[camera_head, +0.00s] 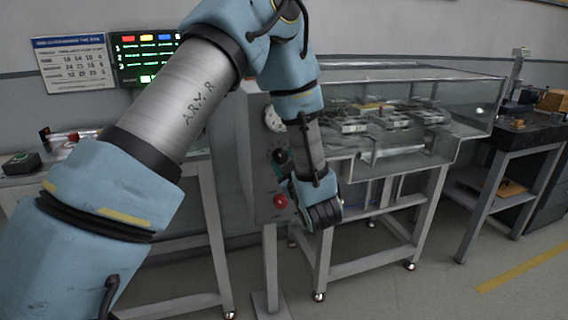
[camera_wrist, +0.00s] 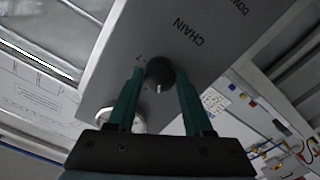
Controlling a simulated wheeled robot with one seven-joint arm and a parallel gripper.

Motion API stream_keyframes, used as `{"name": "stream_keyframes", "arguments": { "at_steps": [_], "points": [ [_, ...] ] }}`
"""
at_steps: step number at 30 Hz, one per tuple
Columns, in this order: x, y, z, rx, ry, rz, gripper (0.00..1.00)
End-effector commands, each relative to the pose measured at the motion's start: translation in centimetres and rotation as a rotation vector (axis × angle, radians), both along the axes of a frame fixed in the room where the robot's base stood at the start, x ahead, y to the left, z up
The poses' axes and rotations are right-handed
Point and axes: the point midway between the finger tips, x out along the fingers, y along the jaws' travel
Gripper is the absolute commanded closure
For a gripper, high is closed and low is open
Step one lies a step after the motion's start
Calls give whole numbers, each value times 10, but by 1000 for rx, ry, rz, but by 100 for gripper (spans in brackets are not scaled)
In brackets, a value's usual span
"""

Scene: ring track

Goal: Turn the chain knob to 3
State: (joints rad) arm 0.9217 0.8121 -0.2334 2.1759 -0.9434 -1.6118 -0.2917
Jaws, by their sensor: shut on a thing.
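The chain knob (camera_wrist: 160,72) is dark and round, with a short white mark facing the bottom of the wrist picture. It sits on a grey panel face (camera_wrist: 215,25) beside the printed word CHAIN. My gripper (camera_wrist: 160,80) has its two green fingers on either side of the knob and is shut on it. A small 7 shows by the left finger; the other scale numbers are hidden or too small to read. In the head view, the grey control box (camera_head: 258,190) stands behind my arm, and my fingers cannot be made out clearly.
A pale round gauge (camera_head: 273,118) is high on the box, and a red button (camera_head: 280,201) is low on it. A glass-sided tank on a metal stand (camera_head: 430,205) is close on the right. A lit display board (camera_head: 146,57) hangs behind at left.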

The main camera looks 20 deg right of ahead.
Motion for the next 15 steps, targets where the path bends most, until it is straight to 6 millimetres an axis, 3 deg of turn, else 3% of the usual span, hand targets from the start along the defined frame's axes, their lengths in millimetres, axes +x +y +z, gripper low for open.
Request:
{"name": "stream_keyframes", "arguments": {
  "at_steps": [2,3,11,15],
  "points": [
    [0,0,-1,1,2,0,100],
    [0,0,-1,1,2,0,48],
    [0,0,0,2,1,-1,19],
    [0,0,0,2,1,-1,19]
  ]
}}
